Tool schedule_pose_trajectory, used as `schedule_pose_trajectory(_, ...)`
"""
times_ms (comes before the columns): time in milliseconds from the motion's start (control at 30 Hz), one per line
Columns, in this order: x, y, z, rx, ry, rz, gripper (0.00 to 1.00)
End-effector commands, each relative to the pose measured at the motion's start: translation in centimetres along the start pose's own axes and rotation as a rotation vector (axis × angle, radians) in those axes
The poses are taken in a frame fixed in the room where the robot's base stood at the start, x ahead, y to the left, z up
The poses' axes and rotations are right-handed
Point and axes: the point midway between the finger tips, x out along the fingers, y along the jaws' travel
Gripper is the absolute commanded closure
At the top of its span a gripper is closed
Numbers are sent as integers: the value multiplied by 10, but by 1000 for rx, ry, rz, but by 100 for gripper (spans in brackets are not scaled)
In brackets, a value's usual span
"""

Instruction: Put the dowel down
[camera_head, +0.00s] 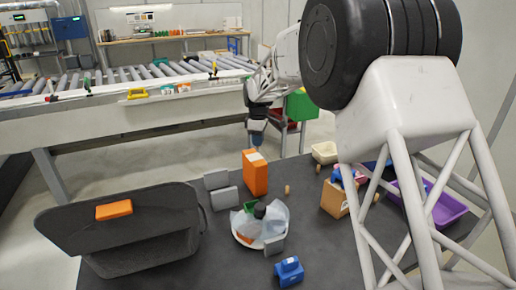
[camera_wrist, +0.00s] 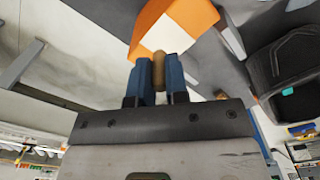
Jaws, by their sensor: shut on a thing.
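In the wrist view, my gripper (camera_wrist: 160,75) has its two blue fingers shut on a small brown dowel (camera_wrist: 158,70), which stands between the fingertips. In the head view, my gripper (camera_head: 257,140) hangs above the table's far edge, behind the orange box; the held dowel is too small to make out there.
An orange box (camera_head: 255,175) stands close below my gripper. Grey blocks (camera_head: 224,197), a white bowl (camera_head: 243,236) of mixed items, a dark bin (camera_head: 130,240), a blue object (camera_head: 289,271), a cardboard box (camera_head: 333,200) and a purple tray (camera_head: 447,208) crowd the table.

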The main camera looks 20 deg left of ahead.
Motion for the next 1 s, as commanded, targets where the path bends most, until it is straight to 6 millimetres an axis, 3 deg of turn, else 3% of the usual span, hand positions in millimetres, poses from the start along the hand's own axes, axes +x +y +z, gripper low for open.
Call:
schedule_pose_trajectory(467, 34, 0, 0, 0, -1, -1, 100)
schedule_pose_trajectory(933, 38, 0, 0, 0, 0, 0, 100)
schedule_pose_trajectory(967, 38, 0, 0, 0, 0, 0, 84)
schedule_pose_trajectory(1000, 38, 0, 0, 0, 0, 0, 78)
